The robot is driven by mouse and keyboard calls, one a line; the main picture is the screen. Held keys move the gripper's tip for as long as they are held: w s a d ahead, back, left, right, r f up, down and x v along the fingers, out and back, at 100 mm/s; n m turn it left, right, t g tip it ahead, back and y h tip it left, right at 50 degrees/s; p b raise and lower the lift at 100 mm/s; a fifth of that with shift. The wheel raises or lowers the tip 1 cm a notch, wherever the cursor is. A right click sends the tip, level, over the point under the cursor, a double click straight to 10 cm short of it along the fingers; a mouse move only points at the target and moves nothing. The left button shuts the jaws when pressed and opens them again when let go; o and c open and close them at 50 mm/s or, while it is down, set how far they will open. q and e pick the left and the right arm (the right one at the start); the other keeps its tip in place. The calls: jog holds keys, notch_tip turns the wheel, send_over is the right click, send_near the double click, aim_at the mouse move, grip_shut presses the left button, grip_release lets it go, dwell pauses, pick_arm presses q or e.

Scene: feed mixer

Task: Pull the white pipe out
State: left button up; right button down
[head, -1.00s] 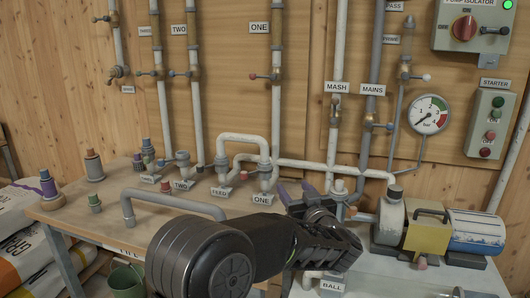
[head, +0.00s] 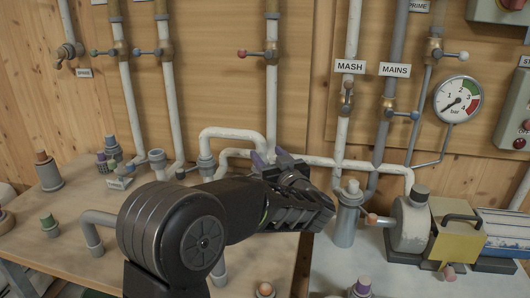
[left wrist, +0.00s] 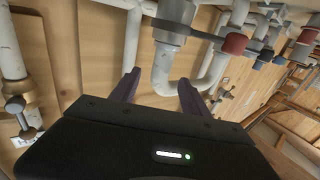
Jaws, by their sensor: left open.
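The white pipe (head: 232,133) is an arched pipe whose left leg stands in a grey socket (head: 206,166) on the bench. The lower part of its right leg is hidden behind my left gripper (head: 270,158) in the head view. My left gripper is open, its purple fingers close to that right leg. In the left wrist view, a white bent pipe (left wrist: 164,68) with a grey collar (left wrist: 174,33) shows between and beyond the spread fingers (left wrist: 157,80). I cannot tell whether they touch it. My right gripper is not in view.
A grey bent pipe (head: 92,222) stands at the front left. A grey-white upright fitting (head: 347,215) and a yellow pump unit (head: 456,237) stand to the right. Wall pipes with small valves, including the mash pipe (head: 342,125), rise behind.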

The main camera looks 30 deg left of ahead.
pick_arm(q)
jog(key=shift+p+x, duration=0.3)
jog(key=shift+x, duration=3.7)
grip_shut()
